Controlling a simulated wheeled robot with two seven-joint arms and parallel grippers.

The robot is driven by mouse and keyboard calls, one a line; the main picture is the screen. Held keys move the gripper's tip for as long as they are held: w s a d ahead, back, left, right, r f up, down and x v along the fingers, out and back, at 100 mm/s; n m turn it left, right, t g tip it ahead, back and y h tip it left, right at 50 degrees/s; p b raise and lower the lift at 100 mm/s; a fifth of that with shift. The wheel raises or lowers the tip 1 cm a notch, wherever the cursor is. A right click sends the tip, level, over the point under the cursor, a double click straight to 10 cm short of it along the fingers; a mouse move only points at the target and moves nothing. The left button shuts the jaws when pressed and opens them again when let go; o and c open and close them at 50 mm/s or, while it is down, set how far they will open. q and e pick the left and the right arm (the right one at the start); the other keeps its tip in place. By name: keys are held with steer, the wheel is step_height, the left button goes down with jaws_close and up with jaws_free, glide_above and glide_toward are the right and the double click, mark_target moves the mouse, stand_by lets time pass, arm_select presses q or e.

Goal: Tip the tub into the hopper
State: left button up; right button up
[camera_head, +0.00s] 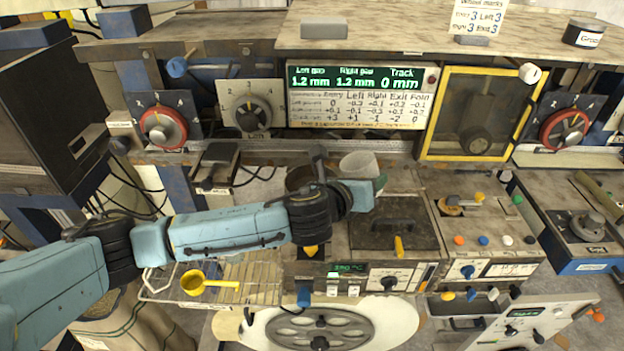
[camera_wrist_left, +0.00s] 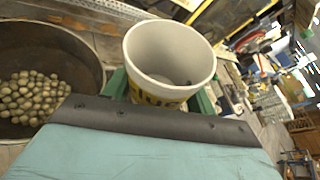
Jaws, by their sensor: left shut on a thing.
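My left gripper (camera_wrist_left: 160,100) has its green fingers shut around the tub (camera_wrist_left: 170,55), a pale grey cup with yellow and black lettering. The tub's open mouth faces the wrist camera; its inside looks nearly bare, with a small dark spot low in it. In the head view the tub (camera_head: 358,165) shows just behind my left gripper (camera_head: 380,184) and looks about upright. The hopper (camera_wrist_left: 88,50), a dark round pot with a heap of greenish-grey pellets at its bottom, is beside the tub, apart from it. In the head view my arm hides most of the hopper (camera_head: 299,178).
A yellow scoop (camera_head: 205,284) lies on the wire rack (camera_head: 255,275). A dark-topped heater box (camera_head: 398,222) stands right of my wrist. The panel with the display (camera_head: 362,78) and the yellow-framed window (camera_head: 479,115) rise behind. A white round reel (camera_head: 385,318) is in front.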

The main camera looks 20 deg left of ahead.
arm_select(q)
steer(key=shift+d+f+m+y, duration=0.4)
steer(key=shift+f+m, duration=0.15)
steer(key=shift+f, duration=0.35)
steer(key=shift+d+f+m+y, duration=0.25)
steer(key=shift+d+f+m, duration=0.3)
steer(key=shift+f, duration=0.4)
steer(key=shift+d+f+m+y, duration=0.35)
steer(key=shift+f+m, duration=0.25)
steer(key=shift+f, duration=0.3)
